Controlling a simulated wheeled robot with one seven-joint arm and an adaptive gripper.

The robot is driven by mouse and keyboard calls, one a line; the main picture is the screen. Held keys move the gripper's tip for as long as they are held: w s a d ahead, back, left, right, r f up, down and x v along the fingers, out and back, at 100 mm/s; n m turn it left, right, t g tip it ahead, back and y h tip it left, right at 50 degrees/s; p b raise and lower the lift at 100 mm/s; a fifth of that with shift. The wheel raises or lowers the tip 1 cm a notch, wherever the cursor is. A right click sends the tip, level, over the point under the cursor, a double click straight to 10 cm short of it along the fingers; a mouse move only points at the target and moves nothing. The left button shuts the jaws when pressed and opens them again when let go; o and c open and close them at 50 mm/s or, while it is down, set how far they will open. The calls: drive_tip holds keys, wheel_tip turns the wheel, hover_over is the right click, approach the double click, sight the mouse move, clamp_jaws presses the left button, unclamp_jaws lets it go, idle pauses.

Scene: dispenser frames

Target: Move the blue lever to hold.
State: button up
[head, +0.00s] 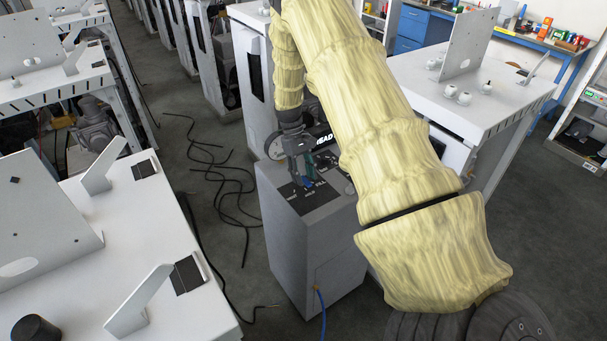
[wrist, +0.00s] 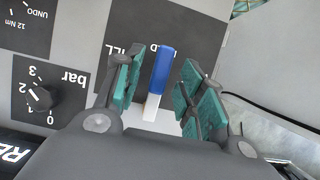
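The blue lever (wrist: 161,70) shows in the wrist view with a blue grip and a white lower shaft, over a black label plate (wrist: 185,30) whose lettering is partly hidden. My gripper (wrist: 160,85) is open, with one teal-padded finger on each side of the lever and a visible gap on both sides. In the head view my gripper (head: 304,172) is low over the top of a grey cabinet (head: 292,235). The lever is small there and mostly hidden by the fingers.
A pressure dial marked bar (wrist: 42,97) and an UNDO label plate (wrist: 25,25) lie left of the lever. White benches stand left (head: 120,230) and right (head: 440,100) of the cabinet. Black cables (head: 225,185) lie on the floor.

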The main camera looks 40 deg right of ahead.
drive_tip(key=v, duration=1.2)
idle(0.5)
